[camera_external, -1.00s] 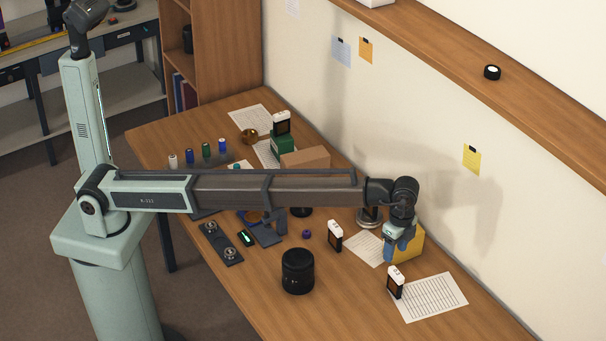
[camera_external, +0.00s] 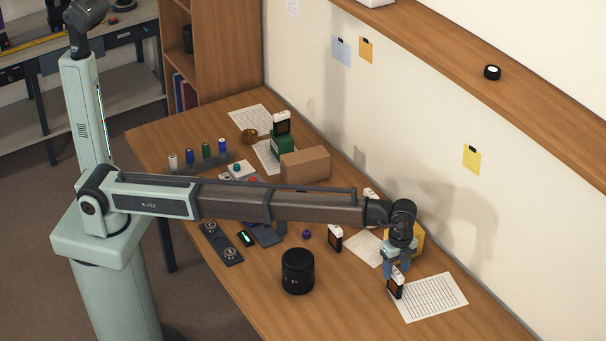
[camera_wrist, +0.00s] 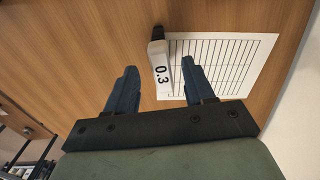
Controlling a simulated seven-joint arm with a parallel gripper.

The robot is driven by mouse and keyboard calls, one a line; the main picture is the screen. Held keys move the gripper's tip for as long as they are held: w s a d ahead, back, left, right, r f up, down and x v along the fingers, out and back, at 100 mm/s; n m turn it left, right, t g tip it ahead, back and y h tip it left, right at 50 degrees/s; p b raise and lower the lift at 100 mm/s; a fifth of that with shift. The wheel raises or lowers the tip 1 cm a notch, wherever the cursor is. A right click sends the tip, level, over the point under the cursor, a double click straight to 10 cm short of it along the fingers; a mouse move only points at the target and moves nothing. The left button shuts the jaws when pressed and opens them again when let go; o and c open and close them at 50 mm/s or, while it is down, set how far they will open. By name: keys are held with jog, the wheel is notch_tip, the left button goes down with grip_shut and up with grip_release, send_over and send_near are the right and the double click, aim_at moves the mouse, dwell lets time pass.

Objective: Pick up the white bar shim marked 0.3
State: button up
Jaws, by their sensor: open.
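The white bar shim marked 0.3 (camera_wrist: 162,74) shows in the wrist view between my two blue fingers, with its marking facing the camera. In the external view this white-topped piece (camera_external: 396,284) stands upright at the left edge of a lined sheet. My gripper (camera_wrist: 160,76) is open, with one finger on each side of the shim and visible gaps to it. In the external view my gripper (camera_external: 396,268) is right above and behind the piece. The fingers partly overlap its top there, so I cannot tell the exact height between them.
A black lens barrel (camera_external: 298,271) stands left of my gripper. A yellow block (camera_external: 419,238) is just behind it. The lined sheet (camera_external: 438,297) lies flat to the right.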

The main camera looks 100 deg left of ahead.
aim_at(396, 281)
jog(key=shift+w+d+f, duration=0.1)
jog(key=shift+f, duration=1.45)
jog(key=shift+w+d+f, duration=0.1)
jog(key=shift+f, duration=1.45)
jog(key=shift+c, duration=0.2)
grip_shut()
jog(key=shift+r, duration=0.2)
